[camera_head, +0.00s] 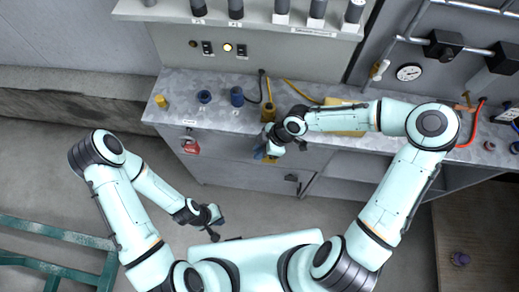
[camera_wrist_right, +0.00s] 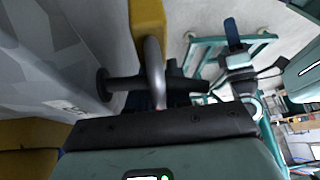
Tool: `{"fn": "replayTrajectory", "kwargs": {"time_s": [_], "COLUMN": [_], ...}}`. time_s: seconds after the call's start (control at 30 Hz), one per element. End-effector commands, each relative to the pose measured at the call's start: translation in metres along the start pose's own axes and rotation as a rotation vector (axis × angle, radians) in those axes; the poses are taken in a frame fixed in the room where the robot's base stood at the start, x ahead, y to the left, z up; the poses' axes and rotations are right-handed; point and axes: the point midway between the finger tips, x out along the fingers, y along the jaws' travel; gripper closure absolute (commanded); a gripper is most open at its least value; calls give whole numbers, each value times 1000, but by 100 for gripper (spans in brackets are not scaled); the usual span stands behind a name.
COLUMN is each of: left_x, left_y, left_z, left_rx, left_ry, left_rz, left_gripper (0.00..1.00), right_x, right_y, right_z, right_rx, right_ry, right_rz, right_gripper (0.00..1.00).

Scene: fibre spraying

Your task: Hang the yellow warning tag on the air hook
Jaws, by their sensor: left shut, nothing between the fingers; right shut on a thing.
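My right gripper (camera_head: 268,150) is at the front edge of the grey counter. In the right wrist view its dark fingers (camera_wrist_right: 155,88) are shut around a grey metal loop that joins a yellow piece (camera_wrist_right: 148,25). This seems to be the yellow warning tag; only part of it shows, and in the head view a little yellow shows by the fingers. My left gripper (camera_head: 210,222) is shut and empty over the floor, away from the counter. I cannot pick out the air hook with certainty; pipes with a gauge (camera_head: 409,72) are at the upper right.
The counter (camera_head: 225,115) carries a yellow fitting (camera_head: 161,101), blue fittings (camera_head: 237,96) and a yellow box partly under my right arm. A red lock-like piece (camera_head: 191,147) hangs on the cabinet front. A red hose (camera_head: 477,122) lies at right. A green rail (camera_head: 50,262) stands lower left.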

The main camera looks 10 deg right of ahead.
Motion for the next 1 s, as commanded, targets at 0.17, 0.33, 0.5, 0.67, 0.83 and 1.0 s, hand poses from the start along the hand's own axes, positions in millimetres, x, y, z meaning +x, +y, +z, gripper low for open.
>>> {"fn": "replayTrajectory", "kwargs": {"time_s": [0.17,0.33,0.5,0.67,0.83,1.0], "left_x": [1,1,-3,-15,-29,-27], "left_y": [0,0,2,10,20,19], "left_z": [0,0,-2,-13,-27,-26], "left_rx": [0,0,1,6,12,12], "left_ry": [-1,-1,3,16,34,32], "left_rz": [0,0,1,6,12,11], "left_gripper": [100,100,100,100,100,100], "right_x": [2,2,-7,-38,-80,-110], "right_y": [-2,-3,-2,1,5,4], "right_z": [9,9,9,7,4,3], "right_rx": [8,8,8,8,5,5], "right_ry": [-16,-16,-16,-17,-15,-8], "right_rz": [-8,-11,-9,-1,8,6], "right_gripper": [52,52,52,52,52,52]}}
